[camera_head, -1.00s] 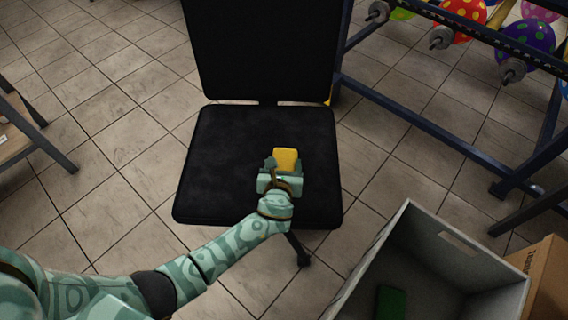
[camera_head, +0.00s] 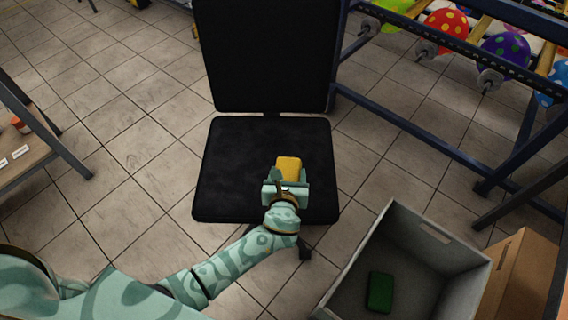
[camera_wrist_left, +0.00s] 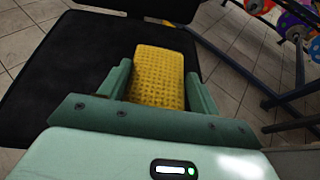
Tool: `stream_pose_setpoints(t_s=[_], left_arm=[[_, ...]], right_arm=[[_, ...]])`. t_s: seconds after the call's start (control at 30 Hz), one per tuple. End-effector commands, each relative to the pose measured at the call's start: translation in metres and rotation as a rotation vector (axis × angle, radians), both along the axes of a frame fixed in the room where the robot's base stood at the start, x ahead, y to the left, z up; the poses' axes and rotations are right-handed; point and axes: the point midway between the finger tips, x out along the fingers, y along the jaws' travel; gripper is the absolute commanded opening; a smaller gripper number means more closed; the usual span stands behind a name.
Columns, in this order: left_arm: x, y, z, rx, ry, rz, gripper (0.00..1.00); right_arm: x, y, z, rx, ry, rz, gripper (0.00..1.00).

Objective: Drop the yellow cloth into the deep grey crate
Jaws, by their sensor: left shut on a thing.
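The yellow cloth (camera_head: 288,168) is a folded, textured block at the tip of my left gripper (camera_head: 287,184), over the front right part of the black chair seat. In the left wrist view the yellow cloth (camera_wrist_left: 158,76) sits between the two green fingers of my left gripper (camera_wrist_left: 158,88), which is shut on it. I cannot tell how high it is above the seat. The deep grey crate (camera_head: 345,268) stands open at the lower right, apart from the gripper, with a green block (camera_head: 380,292) on its floor. My right gripper is not in view.
The black chair (camera_head: 235,170) stands in the middle. A cardboard box (camera_head: 525,275) is beside the crate on the right. A dark blue rack (camera_head: 420,135) with balloons is at the upper right. A wooden table (camera_head: 40,150) is at the left. Tiled floor is free between.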

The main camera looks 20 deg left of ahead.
Motion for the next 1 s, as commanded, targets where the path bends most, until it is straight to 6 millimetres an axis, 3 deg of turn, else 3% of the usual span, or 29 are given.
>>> stream_pose_setpoints(t_s=[0.03, 0.3, 0.73, 1.0], left_arm=[[-0.012, -0.004, 0.013, 0.0, -0.004, -0.001, 0.41], [-0.049, -0.017, 0.024, 0.001, -0.002, 0.001, 0.41], [-0.054, -0.019, 0.024, 0.002, -0.001, 0.001, 0.41], [-0.053, -0.019, 0.038, -0.008, -0.009, 0.013, 0.41]], right_arm=[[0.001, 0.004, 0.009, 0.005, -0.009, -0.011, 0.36], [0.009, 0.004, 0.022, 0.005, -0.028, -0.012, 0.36], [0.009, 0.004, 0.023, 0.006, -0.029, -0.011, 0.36], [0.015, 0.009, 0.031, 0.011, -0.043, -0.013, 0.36]])
